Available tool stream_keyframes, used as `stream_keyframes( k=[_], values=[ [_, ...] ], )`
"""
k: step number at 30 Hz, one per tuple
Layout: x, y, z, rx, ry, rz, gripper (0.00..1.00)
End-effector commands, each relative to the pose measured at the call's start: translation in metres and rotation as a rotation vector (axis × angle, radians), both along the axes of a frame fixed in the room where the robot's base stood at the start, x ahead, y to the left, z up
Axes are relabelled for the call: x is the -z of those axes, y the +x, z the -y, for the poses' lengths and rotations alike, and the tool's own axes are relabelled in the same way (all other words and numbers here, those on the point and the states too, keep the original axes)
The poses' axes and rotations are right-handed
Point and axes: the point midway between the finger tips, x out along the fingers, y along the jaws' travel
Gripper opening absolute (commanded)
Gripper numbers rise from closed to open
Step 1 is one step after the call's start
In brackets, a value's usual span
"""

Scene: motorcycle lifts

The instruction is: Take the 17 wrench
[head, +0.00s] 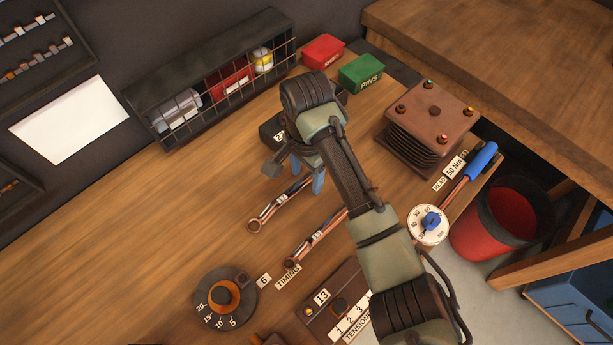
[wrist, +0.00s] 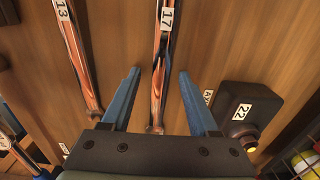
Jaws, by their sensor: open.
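The 17 wrench (wrist: 162,48), with a white 17 label on its shaft, lies on the wooden bench and runs up between the blue fingers of my gripper (wrist: 158,72) in the wrist view. The gripper is open, with a finger on each side of the shaft and a visible gap to both. In the head view the 17 wrench (head: 276,207) is the upper left of two wrenches. My gripper (head: 308,178) is over its far end there, and my arm hides part of the scene.
The 13 wrench (wrist: 76,45) lies alongside to the left, also in the head view (head: 318,238). A black box labelled 22 (wrist: 246,108) stands close on the right. A finned block (head: 428,125) and a dial tool with blue handle (head: 480,160) are nearby.

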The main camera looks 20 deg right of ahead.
Motion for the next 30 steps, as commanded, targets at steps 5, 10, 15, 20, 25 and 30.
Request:
stream_keyframes(
  k=[5, 10, 15, 20, 25, 30],
  values=[
    [0.001, 0.0002, 0.0002, 0.0, 0.0, 0.001, 0.6],
    [0.0008, 0.0002, 0.0002, 0.0, -0.001, 0.001, 0.37],
    [0.0006, 0.0002, 0.0002, 0.0, -0.001, 0.001, 0.07],
    [0.0005, 0.0003, 0.0002, 0.0, -0.001, 0.001, 0.0],
    [0.0004, 0.0003, 0.0003, 0.0, -0.001, 0.001, 0.0],
    [0.0004, 0.0003, 0.0003, 0.0, -0.001, 0.001, 0.0]
  ],
)
